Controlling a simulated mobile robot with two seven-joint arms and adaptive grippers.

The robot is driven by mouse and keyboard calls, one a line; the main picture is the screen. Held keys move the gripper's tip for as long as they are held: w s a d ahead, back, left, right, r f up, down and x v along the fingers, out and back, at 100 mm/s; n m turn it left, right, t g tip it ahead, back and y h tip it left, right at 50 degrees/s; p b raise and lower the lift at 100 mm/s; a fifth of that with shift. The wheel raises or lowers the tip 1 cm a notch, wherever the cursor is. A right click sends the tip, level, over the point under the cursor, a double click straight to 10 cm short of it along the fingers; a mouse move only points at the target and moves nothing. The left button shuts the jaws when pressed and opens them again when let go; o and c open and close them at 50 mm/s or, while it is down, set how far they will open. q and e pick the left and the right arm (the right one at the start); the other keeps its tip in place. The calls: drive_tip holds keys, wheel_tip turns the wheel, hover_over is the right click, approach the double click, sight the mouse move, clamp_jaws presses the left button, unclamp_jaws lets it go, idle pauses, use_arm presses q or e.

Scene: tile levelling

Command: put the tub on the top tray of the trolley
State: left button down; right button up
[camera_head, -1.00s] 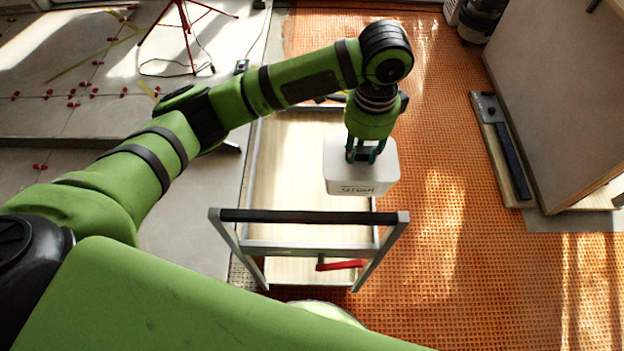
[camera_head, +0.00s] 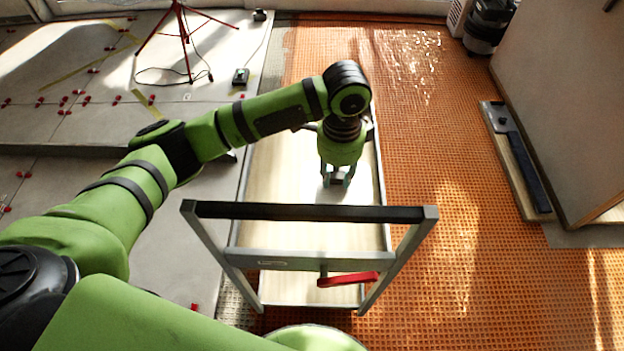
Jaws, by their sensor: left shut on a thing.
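The trolley (camera_head: 300,265) stands in front of me with its handle bar nearest and its pale top tray (camera_head: 285,235) behind it. My left arm comes in from the left, and my left gripper (camera_head: 337,180) points down over the tray, right of its middle. Its fingers are shut, with a small dark part between them. The white tub's outline is hard to make out against the bright tray, so I cannot tell whether it touches the tray. My right gripper is not in view.
A red lever (camera_head: 347,280) sits below the trolley's handle bar. Orange matting (camera_head: 430,200) lies to the right, with a large grey panel (camera_head: 560,110) beyond it. Grey tiles and a red tripod (camera_head: 183,35) are at the left.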

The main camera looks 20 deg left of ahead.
sight(312, 170)
use_arm(q)
drive_tip(key=a+f, duration=0.1)
drive_tip(key=a, duration=0.1)
drive_tip(key=w+a+f, duration=0.2)
drive_tip(key=a, duration=0.1)
drive_tip(key=shift+a+f, duration=0.25)
drive_tip(key=shift+a, duration=0.1)
wheel_tip(312, 170, down, 4)
drive_tip(key=shift+r+b, duration=0.25)
drive_tip(key=shift+b, duration=0.05)
drive_tip(key=shift+f, duration=0.3)
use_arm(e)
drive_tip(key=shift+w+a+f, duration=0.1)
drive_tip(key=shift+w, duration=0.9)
use_arm(q)
drive_tip(key=c, duration=0.9)
unclamp_jaws()
drive_tip(key=shift+s+f, duration=0.1)
drive_tip(key=shift+f, duration=0.05)
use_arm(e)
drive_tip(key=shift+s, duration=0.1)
